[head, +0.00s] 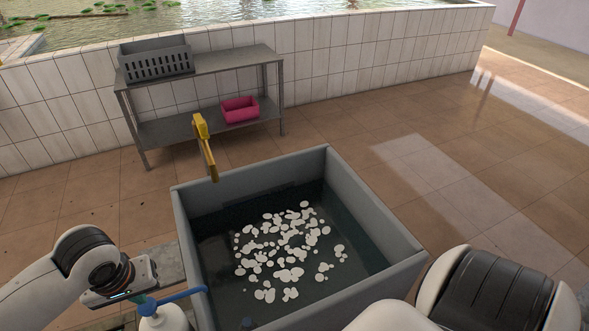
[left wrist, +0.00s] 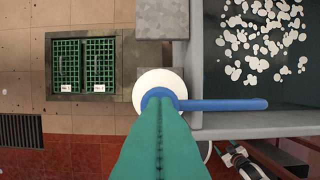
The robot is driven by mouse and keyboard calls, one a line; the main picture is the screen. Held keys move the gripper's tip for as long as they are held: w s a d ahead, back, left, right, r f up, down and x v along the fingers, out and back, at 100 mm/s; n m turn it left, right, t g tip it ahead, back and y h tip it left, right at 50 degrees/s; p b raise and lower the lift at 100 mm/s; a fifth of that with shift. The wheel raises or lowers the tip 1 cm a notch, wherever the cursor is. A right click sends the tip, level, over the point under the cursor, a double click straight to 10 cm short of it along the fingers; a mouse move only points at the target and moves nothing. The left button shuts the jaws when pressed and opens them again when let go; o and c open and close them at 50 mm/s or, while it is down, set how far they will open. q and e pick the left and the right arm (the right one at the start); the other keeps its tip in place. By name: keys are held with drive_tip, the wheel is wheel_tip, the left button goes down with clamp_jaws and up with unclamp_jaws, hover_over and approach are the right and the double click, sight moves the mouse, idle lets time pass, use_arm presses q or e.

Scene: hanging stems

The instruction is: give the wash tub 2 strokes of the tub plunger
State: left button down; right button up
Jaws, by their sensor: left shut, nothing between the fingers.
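The grey wash tub (head: 375,215) holds dark water with many white floating bits. Beside its left wall is the tub plunger, a blue head with a long spout (head: 185,294) on a white round body (head: 165,318). My left gripper (head: 143,301) is shut and empty, with green fingers whose tips (left wrist: 160,100) overlap the blue head. I cannot tell whether they touch it. Its lower body is hidden.
A yellow handle-like thing (head: 205,145) stands at the tub's back left. Behind is a metal rack (head: 205,62) with a grey crate (head: 155,62) and a pink bin (head: 240,110). Two green floor grates (left wrist: 84,65) lie left of the plunger. The tiled floor at right is clear.

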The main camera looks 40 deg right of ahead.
sight(146, 305)
use_arm(q)
drive_tip(key=shift+f, duration=0.2)
idle(0.5)
drive_tip(key=shift+f+b, duration=0.35)
drive_tip(key=shift+f, duration=1.05)
drive_tip(key=shift+r+p, duration=1.55)
drive_tip(key=shift+p, duration=0.1)
drive_tip(key=shift+r, duration=0.1)
drive_tip(key=shift+r+p, duration=0.25)
drive_tip(key=shift+p, duration=0.1)
wheel_tip(146, 305, up, 5)
drive_tip(key=p, duration=0.6)
drive_tip(key=shift+r+p, duration=0.15)
drive_tip(key=shift+p, duration=0.25)
